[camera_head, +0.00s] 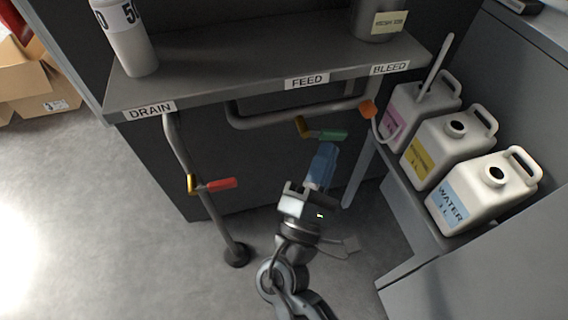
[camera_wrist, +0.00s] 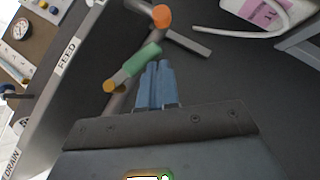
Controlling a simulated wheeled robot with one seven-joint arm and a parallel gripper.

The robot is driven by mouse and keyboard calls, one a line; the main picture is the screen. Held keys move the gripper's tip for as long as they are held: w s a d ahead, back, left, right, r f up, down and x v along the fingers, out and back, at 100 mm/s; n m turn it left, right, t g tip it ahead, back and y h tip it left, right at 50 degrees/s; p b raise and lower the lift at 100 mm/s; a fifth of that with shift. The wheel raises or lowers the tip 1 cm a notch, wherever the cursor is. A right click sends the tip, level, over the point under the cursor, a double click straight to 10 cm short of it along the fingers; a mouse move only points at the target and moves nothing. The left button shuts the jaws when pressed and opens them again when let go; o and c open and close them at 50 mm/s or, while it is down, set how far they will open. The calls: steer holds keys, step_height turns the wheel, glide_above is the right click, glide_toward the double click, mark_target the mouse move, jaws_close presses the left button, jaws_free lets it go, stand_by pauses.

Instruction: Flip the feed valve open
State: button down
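The feed valve has a green handle (camera_head: 328,135) and a brass-coloured end (camera_head: 303,126), below the FEED label (camera_head: 307,81) near the grey pipe under the shelf. In the head view the handle points right from the brass end. The handle also shows in the wrist view (camera_wrist: 142,60), slanting up and right. My gripper (camera_head: 326,152) has blue fingers and is just below the handle in the head view. In the wrist view its fingertips (camera_wrist: 158,64) lie close together beside the handle, with nothing visible between them. I cannot tell whether they touch the handle.
A red-handled drain valve (camera_head: 214,185) is on the left pipe. An orange bleed knob (camera_head: 368,109) is right of the feed valve. White jugs, including the water jug (camera_head: 468,205), stand on a right-hand ledge. The shelf (camera_head: 225,75) overhangs the pipes. Open floor lies left.

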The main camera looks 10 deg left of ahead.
steer(key=shift+w+d+r, duration=0.35)
steer(key=shift+d+r, duration=0.45)
steer(key=shift+d, duration=0.05)
steer(key=shift+s, duration=0.1)
stand_by(0.4)
steer(key=p+v, duration=0.1)
steer(key=v, duration=0.6)
steer(key=shift+s+f, duration=0.15)
steer(key=shift+s, duration=0.05)
steer(key=shift+a, duration=0.1)
